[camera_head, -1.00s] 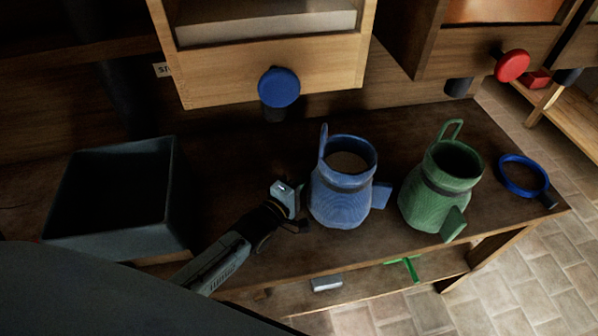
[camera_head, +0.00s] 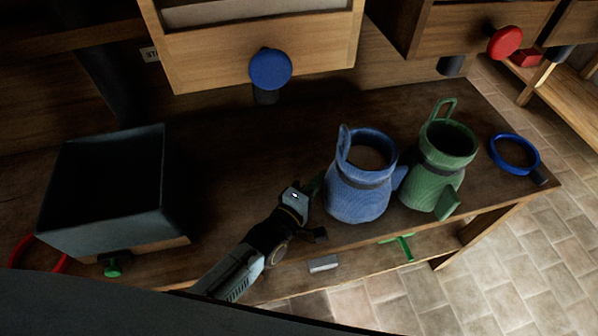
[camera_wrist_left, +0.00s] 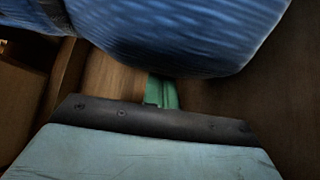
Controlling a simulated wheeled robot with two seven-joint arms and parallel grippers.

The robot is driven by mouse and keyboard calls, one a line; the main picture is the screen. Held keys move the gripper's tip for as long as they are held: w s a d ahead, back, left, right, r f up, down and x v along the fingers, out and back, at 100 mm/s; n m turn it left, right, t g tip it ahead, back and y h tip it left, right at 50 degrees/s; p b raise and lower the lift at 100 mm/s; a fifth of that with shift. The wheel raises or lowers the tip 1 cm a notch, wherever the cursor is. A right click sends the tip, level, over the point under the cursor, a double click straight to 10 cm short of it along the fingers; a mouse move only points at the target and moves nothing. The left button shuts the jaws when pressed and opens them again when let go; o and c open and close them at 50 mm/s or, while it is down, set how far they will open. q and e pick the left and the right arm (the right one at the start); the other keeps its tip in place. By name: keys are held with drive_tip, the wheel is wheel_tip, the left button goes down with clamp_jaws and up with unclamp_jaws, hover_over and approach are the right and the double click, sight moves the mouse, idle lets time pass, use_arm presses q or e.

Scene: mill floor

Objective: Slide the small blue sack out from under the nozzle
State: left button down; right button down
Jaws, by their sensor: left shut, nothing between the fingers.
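The small blue sack (camera_head: 358,190) stands upright and open-topped on the wooden bench, with a loop at its rim. It is to the right of the dark nozzle (camera_head: 265,97) below the blue knob (camera_head: 270,68). My left gripper (camera_head: 312,190) is shut and empty at the sack's left side, apparently against it. In the left wrist view the sack's blue cloth (camera_wrist_left: 180,35) fills the top, just beyond the gripper; the exact contact is hidden. My right gripper is not in view.
A green sack (camera_head: 437,180) stands close to the blue sack's right, their sides nearly touching or overlapping. A blue ring (camera_head: 515,153) lies near the bench's right end. A dark open bin (camera_head: 105,235) stands at left. A red knob (camera_head: 505,43) is at upper right.

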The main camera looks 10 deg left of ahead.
use_arm(q)
drive_tip(key=shift+d, duration=0.15)
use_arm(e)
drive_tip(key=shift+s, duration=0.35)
